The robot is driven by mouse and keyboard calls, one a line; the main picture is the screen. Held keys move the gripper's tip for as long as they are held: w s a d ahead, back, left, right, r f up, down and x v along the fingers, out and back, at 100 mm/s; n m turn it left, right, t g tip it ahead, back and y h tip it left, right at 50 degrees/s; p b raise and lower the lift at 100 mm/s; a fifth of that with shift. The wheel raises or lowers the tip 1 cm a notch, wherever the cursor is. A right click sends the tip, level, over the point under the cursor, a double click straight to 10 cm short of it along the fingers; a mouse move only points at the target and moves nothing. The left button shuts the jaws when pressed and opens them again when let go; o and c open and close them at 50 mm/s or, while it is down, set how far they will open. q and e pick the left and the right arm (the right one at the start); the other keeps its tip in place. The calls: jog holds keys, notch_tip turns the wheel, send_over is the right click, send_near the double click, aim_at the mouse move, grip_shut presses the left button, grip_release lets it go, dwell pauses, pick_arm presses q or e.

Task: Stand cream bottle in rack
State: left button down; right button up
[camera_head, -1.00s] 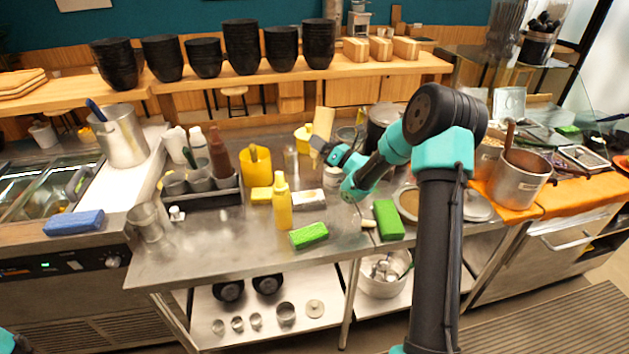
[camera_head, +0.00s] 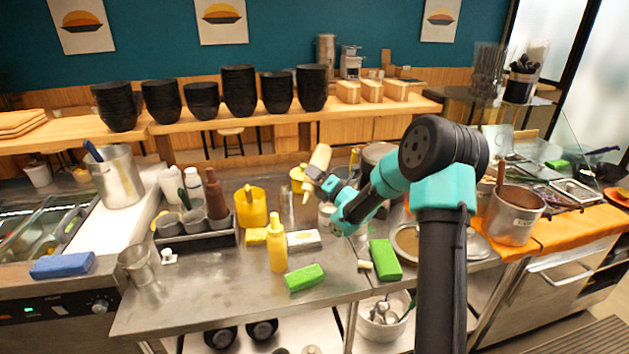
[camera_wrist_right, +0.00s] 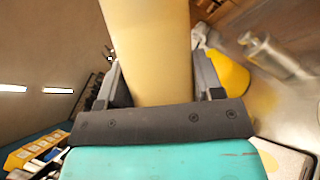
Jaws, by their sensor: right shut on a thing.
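My right gripper (camera_head: 308,180) is shut on the pale cream bottle (camera_head: 320,157), held above the back of the steel counter. The bottle leans slightly in the head view. In the right wrist view the cream bottle (camera_wrist_right: 148,50) fills the space between the fingers (camera_wrist_right: 155,90); its ends are out of that frame. My left gripper is not in view.
Another green block (camera_head: 385,260) lies to the right. A metal jug (camera_head: 137,265) stands left of the rack.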

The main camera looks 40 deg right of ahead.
jog(key=shift+s+r+m+h, duration=0.15)
jog(key=shift+m+h, duration=0.45)
jog(key=shift+m, duration=0.6)
jog(key=m, duration=0.2)
jog(key=r+m+g+h, duration=0.1)
jog(key=m, duration=0.2)
jog(key=shift+g, duration=0.3)
jog(key=m, duration=0.2)
jog(key=shift+r+m+g+h, duration=0.25)
jog(key=shift+m+g+h, duration=0.05)
jog(key=shift+g, duration=0.1)
jog(key=shift+m+g, duration=0.5)
jog(key=shift+m, duration=0.6)
jog(key=m+g+y, duration=0.1)
jog(key=m+g, duration=0.1)
jog(key=m, duration=0.3)
jog(key=shift+m, duration=0.3)
jog(key=shift+m+g+y, duration=1.2)
jog(key=shift+m+y, duration=0.2)
jog(key=shift+m, duration=0.9)
